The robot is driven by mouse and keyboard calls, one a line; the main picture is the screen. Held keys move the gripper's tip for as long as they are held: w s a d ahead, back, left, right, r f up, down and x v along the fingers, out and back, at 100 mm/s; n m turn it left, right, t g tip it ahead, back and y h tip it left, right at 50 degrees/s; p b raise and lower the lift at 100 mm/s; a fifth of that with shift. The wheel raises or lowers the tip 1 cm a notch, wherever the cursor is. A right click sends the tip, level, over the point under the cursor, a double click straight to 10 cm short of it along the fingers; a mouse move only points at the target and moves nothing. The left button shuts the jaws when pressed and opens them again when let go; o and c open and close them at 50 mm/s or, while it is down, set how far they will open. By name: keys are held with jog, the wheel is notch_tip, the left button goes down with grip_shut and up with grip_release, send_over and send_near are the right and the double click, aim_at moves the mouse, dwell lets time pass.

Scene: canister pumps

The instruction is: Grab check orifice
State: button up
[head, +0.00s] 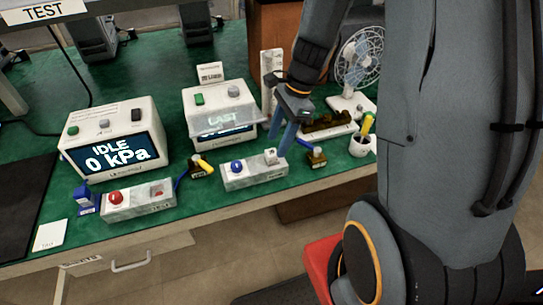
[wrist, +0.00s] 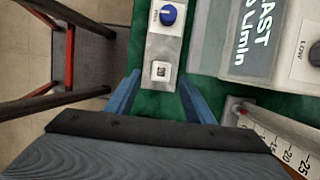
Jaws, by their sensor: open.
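A small white block with a dark square mark (head: 270,156) sits at the right end of a grey station with a blue knob (head: 239,181); it may be the check orifice, but I cannot read a label. In the wrist view the white block (wrist: 160,71) lies just beyond my fingertips, roughly centred between them. My gripper (head: 279,138) is open and empty, its blue fingers pointing down near the block. In the wrist view my gripper (wrist: 160,88) shows a finger on each side, apart from the block.
Behind stands a white flow meter reading LAST (head: 222,112); an IDLE 0 kPa meter (head: 115,140) is to its left. A red-button station (head: 138,201) is at front left. A fan (head: 360,58) and a cup of tools (head: 361,145) stand right. The bench's front edge is close to the block.

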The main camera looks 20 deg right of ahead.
aim_at(273, 152)
jog(key=shift+p+x, duration=0.35)
jog(key=shift+x, duration=1.9)
jog(key=c, duration=1.1)
